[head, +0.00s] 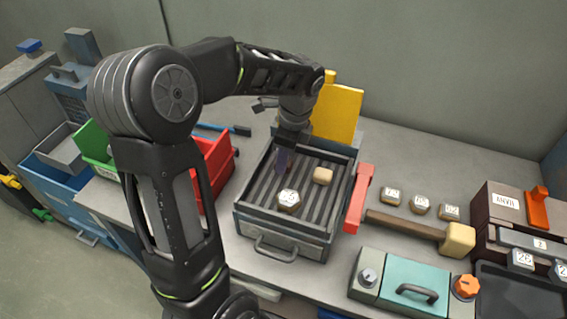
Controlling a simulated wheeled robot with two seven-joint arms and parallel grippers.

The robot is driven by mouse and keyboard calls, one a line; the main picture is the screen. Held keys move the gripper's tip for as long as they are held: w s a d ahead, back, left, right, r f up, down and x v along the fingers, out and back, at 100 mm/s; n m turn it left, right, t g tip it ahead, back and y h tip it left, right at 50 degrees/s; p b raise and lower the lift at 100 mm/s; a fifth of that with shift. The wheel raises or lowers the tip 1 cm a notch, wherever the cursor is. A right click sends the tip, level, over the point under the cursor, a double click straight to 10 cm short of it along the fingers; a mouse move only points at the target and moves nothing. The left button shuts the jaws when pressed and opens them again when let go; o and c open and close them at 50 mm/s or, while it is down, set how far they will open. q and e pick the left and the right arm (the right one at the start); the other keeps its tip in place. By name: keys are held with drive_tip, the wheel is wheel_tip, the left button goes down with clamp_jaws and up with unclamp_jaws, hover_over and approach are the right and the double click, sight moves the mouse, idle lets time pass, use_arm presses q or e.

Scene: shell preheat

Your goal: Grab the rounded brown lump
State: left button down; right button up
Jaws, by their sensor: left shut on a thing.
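My left gripper (284,163) reaches down into the back left of a grey tray (283,239) with a ribbed floor. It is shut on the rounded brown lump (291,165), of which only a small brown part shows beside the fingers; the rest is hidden. I cannot tell whether the lump touches the tray floor. A tan, rounded block (322,176) lies in the tray to the right of the gripper. A brown piece with a white numbered top (289,199) lies nearer the front. My right gripper is out of view.
A red bin (216,172) and a green bin (94,148) stand left of the tray. A red bar (357,197), a mallet (420,228) and several numbered pieces (420,203) lie to the right. A teal-topped box (407,285) stands front right; a yellow panel (340,112) is behind the tray.

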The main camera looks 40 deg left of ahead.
use_arm(q)
drive_tip(key=shift+r, duration=0.1)
wheel_tip(320, 180, up, 10)
drive_tip(key=b, duration=0.1)
idle(0.3)
idle(0.5)
